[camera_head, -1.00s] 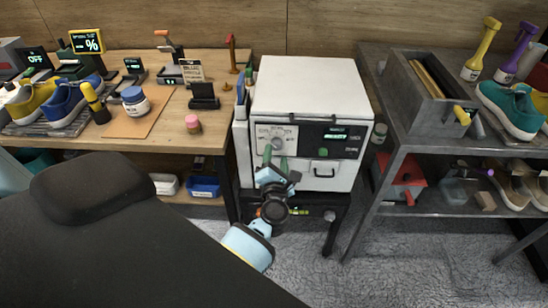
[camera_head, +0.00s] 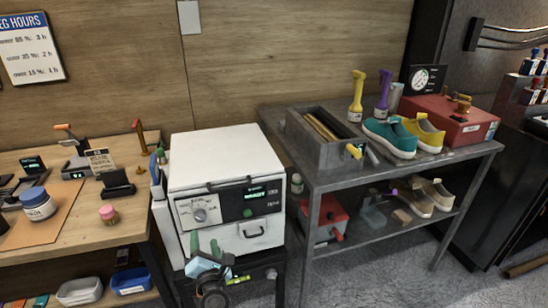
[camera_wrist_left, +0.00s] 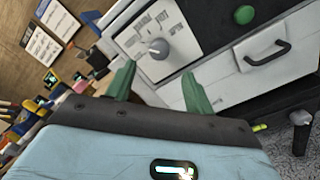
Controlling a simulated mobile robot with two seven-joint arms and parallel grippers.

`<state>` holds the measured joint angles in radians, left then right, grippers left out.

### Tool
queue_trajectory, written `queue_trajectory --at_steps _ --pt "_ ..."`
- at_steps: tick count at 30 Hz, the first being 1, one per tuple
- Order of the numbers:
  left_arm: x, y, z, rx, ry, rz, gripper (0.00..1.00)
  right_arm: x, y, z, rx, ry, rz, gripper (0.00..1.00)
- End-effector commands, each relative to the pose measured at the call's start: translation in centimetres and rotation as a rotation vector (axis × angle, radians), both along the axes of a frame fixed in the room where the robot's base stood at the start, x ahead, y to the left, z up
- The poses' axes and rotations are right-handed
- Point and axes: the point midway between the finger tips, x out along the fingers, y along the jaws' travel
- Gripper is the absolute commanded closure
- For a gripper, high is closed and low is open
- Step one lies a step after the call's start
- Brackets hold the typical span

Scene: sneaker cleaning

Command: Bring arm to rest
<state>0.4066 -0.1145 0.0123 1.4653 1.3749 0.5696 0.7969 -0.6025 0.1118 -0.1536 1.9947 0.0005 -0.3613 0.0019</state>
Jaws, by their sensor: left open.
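My left gripper (camera_head: 204,244) is in front of the lower front of a white oven-like machine (camera_head: 224,157). Its green fingers are apart with nothing between them. In the left wrist view the open gripper (camera_wrist_left: 160,88) faces the machine's control panel, with the grey dial (camera_wrist_left: 158,48) beyond the fingertips and apart from them. The dial also shows in the head view (camera_head: 199,214). My right gripper is in neither view.
A wooden bench (camera_head: 139,205) with a jar (camera_head: 38,204) and small tools is at left. A grey metal shelf (camera_head: 316,179) with sneakers (camera_head: 390,137), spray bottles and a red box (camera_head: 450,119) is at right. Grey floor shows between machine and shelf.

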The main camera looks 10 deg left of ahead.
Motion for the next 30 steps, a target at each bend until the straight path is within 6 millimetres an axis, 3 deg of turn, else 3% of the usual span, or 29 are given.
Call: queue_trajectory --at_steps 5,11,17,21,27,30 --pt "-1.7 -0.7 -0.6 0.139 0.06 -0.064 0.47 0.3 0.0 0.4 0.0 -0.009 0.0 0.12" --pt "-7.7 -4.4 -3.0 0.626 0.272 -0.306 0.47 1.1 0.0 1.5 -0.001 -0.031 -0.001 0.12" --pt "-16.3 -8.7 -7.2 1.172 0.51 -0.612 0.47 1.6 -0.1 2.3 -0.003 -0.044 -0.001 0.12" --pt "-23.6 -10.7 -10.3 1.54 0.657 -0.842 0.47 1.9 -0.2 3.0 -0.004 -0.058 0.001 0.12" --pt "-33.0 -11.4 -13.0 1.963 0.8 -1.126 0.47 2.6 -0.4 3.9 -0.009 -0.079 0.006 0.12" --pt "-35.8 -11.3 -13.6 2.086 0.835 -1.215 0.47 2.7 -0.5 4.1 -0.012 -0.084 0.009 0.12"
